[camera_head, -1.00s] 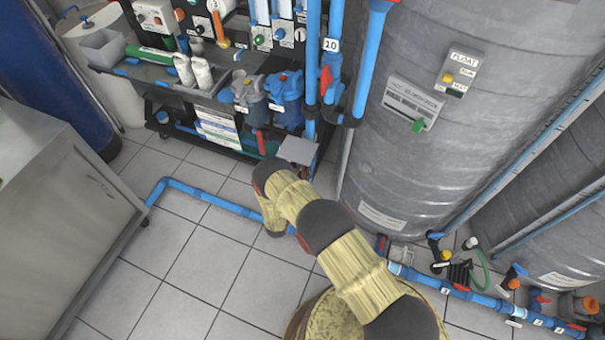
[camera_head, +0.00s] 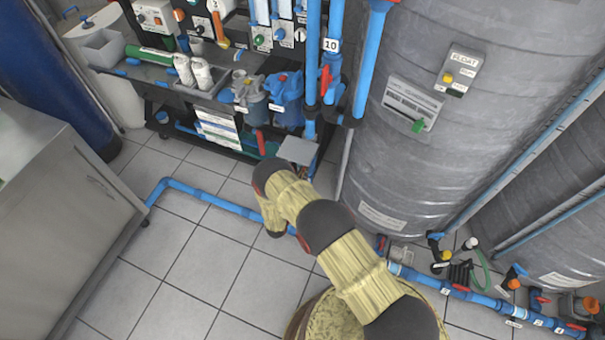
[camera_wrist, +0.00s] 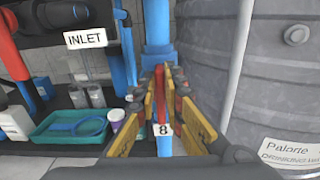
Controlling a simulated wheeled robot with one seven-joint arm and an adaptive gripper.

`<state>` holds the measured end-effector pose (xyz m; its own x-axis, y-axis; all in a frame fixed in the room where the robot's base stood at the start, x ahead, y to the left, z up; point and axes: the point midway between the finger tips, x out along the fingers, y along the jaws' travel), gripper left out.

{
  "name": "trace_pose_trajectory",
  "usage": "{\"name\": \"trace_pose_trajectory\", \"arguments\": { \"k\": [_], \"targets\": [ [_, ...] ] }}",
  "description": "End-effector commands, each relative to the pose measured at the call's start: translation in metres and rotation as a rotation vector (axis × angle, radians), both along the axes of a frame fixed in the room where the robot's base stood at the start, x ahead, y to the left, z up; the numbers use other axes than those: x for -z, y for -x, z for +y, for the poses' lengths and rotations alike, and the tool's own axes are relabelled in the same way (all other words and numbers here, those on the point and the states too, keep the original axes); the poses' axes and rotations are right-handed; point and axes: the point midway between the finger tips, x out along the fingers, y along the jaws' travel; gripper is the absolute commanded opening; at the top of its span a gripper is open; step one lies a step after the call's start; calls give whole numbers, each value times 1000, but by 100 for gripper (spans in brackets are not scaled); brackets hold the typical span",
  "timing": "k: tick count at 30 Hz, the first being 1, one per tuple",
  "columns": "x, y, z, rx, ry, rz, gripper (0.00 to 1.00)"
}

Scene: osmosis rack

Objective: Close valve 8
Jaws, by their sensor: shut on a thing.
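Valve 8 is on a vertical blue pipe (camera_wrist: 158,25) in the wrist view. A white tag reading 8 (camera_wrist: 163,130) sits low at its middle. The valve's red handle (camera_wrist: 160,84) stands upright between the yellow fingers of my gripper (camera_wrist: 166,92). My gripper is shut on the red handle. The fingers hide much of the valve body. In the head view my arm bends down toward the floor in front of the rack, and my gripper and valve 8 cannot be made out.
A grey tank (camera_wrist: 222,75) stands close right of the gripper in the wrist view. At left are a green tray (camera_wrist: 75,127), a purple-white cup (camera_wrist: 116,115) and an INLET sign (camera_wrist: 85,38). In the head view, a blue floor pipe (camera_head: 215,199) crosses otherwise open tiles.

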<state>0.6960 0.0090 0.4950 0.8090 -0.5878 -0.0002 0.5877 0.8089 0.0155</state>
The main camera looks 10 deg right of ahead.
Motion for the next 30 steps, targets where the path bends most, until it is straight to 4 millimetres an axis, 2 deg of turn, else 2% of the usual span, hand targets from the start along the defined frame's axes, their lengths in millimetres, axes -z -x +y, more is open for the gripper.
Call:
{"name": "trace_pose_trajectory", "arguments": {
  "k": [11, 30],
  "targets": [
    [2, 3, -5, 0, -163, -119, 0],
    [9, 11, -15, 1, -651, -475, 0]
  ]
}}
